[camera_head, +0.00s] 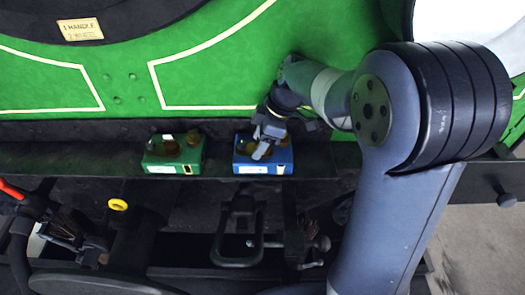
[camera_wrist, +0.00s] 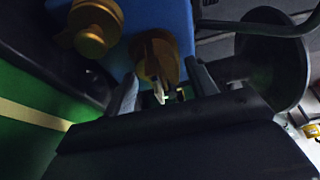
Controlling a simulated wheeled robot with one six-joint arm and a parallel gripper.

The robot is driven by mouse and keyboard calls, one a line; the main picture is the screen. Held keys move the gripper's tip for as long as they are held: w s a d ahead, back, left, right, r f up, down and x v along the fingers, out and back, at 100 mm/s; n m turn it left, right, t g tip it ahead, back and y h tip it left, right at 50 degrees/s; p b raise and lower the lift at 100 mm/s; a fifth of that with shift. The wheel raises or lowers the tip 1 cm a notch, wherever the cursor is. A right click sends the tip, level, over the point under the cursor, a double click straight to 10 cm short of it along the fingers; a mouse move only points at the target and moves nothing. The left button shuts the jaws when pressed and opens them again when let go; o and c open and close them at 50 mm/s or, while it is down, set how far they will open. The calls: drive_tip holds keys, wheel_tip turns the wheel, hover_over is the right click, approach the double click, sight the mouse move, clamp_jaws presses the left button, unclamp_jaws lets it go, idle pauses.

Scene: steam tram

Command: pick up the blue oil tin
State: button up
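The blue oil tin (camera_head: 263,165) stands on the dark ledge below the green panel in the head view. It has brass-coloured fittings on top and a pale label on its front. My gripper (camera_head: 265,145) is right over the tin's top and hides part of it. In the wrist view the blue tin (camera_wrist: 180,18) fills the top middle, with two brass fittings on it. My gripper (camera_wrist: 163,88) is open there, its fingers apart on either side of the nearer brass fitting (camera_wrist: 157,62). I cannot tell whether the fingers touch it.
A green oil tin (camera_head: 172,157) stands on the same ledge, left of the blue one, with a small gap. Below the ledge are dark levers and pipes, a yellow ring (camera_head: 118,204) and a red-tipped handle (camera_head: 11,189). The green panel (camera_head: 215,75) rises behind.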

clamp_jaws()
idle(0.3)
idle(0.3)
